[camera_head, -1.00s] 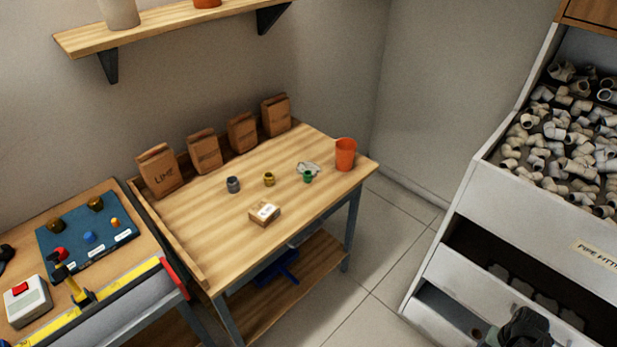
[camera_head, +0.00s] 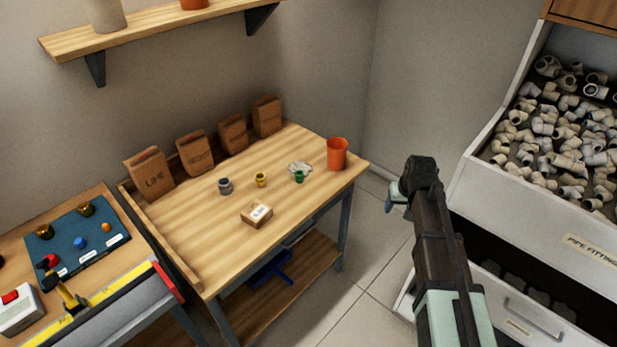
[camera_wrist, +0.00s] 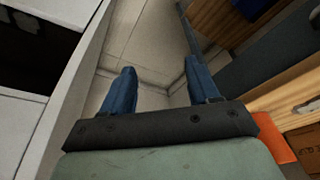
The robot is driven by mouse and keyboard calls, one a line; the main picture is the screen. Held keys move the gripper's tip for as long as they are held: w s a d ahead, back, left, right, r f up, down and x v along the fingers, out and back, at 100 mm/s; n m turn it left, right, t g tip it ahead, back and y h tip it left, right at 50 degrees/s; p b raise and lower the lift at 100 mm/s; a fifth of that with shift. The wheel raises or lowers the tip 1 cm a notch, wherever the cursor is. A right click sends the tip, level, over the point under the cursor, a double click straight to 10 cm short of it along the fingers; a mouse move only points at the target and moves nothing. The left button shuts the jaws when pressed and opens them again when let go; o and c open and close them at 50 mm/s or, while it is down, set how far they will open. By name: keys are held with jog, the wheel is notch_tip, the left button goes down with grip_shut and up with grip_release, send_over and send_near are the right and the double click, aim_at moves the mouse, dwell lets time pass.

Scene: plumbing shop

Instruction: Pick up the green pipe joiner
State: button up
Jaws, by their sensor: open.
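The green pipe joiner (camera_head: 299,177) is a small piece on the wooden workbench (camera_head: 215,235), near its right end, just in front of a crumpled pale cloth (camera_head: 300,167). My gripper (camera_head: 392,197) is in the air to the right of the bench, apart from the joiner. In the wrist view my gripper (camera_wrist: 158,88) has two blue fingers spread wide with only floor between them. The joiner cannot be made out in the wrist view.
An orange cup (camera_head: 337,154) stands right of the joiner. A yellow joiner (camera_head: 261,180), a grey joiner (camera_head: 225,186) and a small box (camera_head: 257,214) are also on the bench. Paper bags (camera_head: 150,173) line its back. A pipe-fittings bin (camera_head: 530,200) stands at the right.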

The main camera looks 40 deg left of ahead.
jog(key=s+a+r+n+y, duration=0.1)
jog(key=s+a+r, duration=0.15)
jog(key=a, duration=0.45)
jog(key=s+a+r+n, duration=0.1)
jog(key=s+a+r, duration=0.1)
jog(key=a+r, duration=0.35)
jog(key=n+y, duration=0.1)
jog(key=n, duration=0.2)
send_near(299, 172)
jog(key=x, duration=0.3)
jog(key=shift+w+d+f, duration=0.1)
jog(key=shift+d+f, duration=0.15)
jog(key=shift+f, duration=0.3)
jog(key=shift+s+x, duration=0.15)
jog(key=shift+x, duration=1.15)
jog(key=shift+s+x, duration=0.15)
jog(key=shift+x, duration=1.1)
jog(key=shift+a, duration=0.1)
jog(key=shift+c, duration=0.4)
jog(key=c, duration=1)
